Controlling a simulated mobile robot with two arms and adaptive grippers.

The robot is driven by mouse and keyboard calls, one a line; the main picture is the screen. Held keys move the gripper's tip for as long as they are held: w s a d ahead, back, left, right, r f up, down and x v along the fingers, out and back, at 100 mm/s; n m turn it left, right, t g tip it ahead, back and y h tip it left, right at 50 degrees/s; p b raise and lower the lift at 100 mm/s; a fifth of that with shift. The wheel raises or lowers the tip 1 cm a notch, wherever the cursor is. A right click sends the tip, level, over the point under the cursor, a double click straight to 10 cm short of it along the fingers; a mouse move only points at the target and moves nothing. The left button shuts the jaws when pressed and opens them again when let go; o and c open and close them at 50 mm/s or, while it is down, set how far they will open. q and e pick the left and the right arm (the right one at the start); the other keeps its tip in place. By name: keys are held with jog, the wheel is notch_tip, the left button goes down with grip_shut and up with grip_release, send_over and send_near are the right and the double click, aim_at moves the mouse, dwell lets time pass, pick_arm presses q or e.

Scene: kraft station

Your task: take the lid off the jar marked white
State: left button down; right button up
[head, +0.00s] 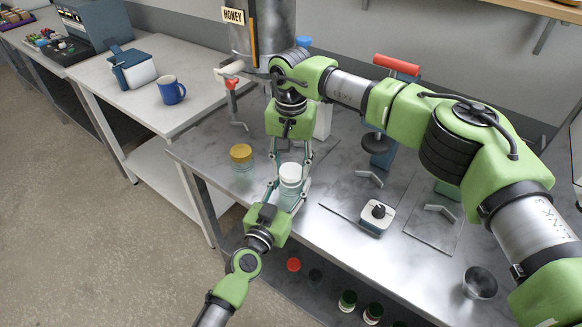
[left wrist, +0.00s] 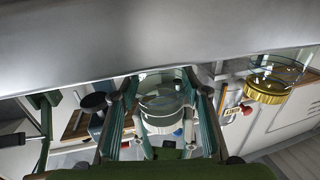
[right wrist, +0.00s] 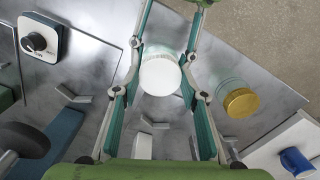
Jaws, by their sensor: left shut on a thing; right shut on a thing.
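The glass jar (head: 286,198) with the white lid (head: 290,173) stands upright near the front edge of the steel table. My left gripper (head: 287,203) comes from the front and is shut on the jar's glass body. My right gripper (head: 290,181) reaches down from the back and is shut on the white lid. The right wrist view shows the lid (right wrist: 160,76) from above between the fingers. The left wrist view shows the jar (left wrist: 160,93) upside down between the fingers. The lid appears to sit on the jar; any small gap cannot be told. No marking is readable.
A glass jar with a gold lid (head: 241,153) stands close by on the left. A steel tank marked HONEY (head: 262,35) is behind. A white box with a black knob (head: 376,217) and a steel bowl (head: 480,283) are to the right. A blue mug (head: 171,90) stands on the neighbouring table.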

aim_at(291, 170)
jog(key=shift+r, duration=0.65)
jog(key=shift+r, duration=2)
pick_arm(q)
jog(key=c, duration=1.1)
grip_release()
